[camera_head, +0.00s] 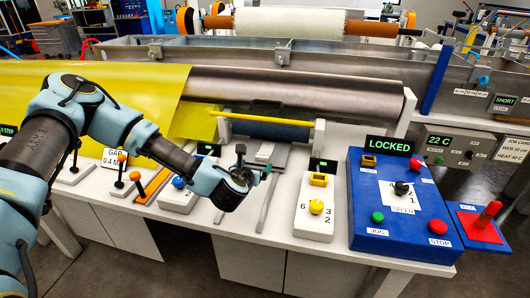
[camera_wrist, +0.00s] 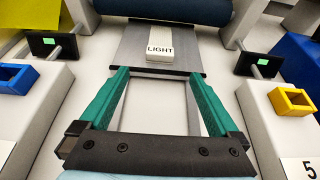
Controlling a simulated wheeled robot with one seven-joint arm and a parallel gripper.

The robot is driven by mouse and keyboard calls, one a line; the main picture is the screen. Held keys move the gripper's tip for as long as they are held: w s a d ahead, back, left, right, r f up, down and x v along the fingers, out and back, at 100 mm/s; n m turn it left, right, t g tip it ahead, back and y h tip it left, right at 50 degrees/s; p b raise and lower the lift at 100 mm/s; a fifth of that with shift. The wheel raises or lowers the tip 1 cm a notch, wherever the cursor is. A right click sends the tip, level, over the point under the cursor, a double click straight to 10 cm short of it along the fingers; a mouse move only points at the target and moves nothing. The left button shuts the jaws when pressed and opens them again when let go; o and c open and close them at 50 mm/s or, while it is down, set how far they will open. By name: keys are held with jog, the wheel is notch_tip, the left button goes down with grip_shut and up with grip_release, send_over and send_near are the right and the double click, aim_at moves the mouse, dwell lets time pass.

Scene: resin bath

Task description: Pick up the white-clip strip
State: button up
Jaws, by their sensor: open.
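My gripper (camera_head: 253,162) is over the white bench in front of the rollers. In the wrist view my gripper (camera_wrist: 163,75) is open, its two green fingers apart with nothing held between them. A small white block marked LIGHT (camera_wrist: 160,48) lies on a flat dark grey plate (camera_wrist: 133,52) just beyond the fingertips. The white block also shows in the head view (camera_head: 265,151), behind my gripper. I cannot tell for certain whether this is the white-clip strip; no other strip with a white clip is clearly visible.
A yellow bracket (camera_wrist: 291,100) and a blue bracket (camera_wrist: 20,79) stand on boxes at either side. Small dark displays (camera_wrist: 259,64) flank the plate. A blue control panel (camera_head: 390,225) is to the right. A yellow sheet (camera_head: 90,95) and a metal roller (camera_head: 300,92) lie behind.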

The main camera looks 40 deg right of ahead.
aim_at(262, 157)
jog(key=x, duration=0.3)
jog(key=shift+w+d+p, duration=0.1)
jog(key=shift+d+p, duration=0.05)
jog(key=shift+p, duration=0.15)
jog(key=shift+w+d+p, duration=0.25)
jog(key=shift+d+p, duration=0.1)
jog(key=shift+d, duration=0.1)
jog(key=p+x, duration=0.1)
jog(key=x, duration=0.2)
jog(key=shift+w+d+p, duration=0.1)
jog(key=shift+d+p, duration=0.05)
jog(key=shift+p, duration=0.15)
jog(key=shift+w+d+f, duration=0.25)
jog(key=shift+w+d, duration=0.05)
jog(key=shift+d, duration=0.05)
jog(key=c, duration=1.4)
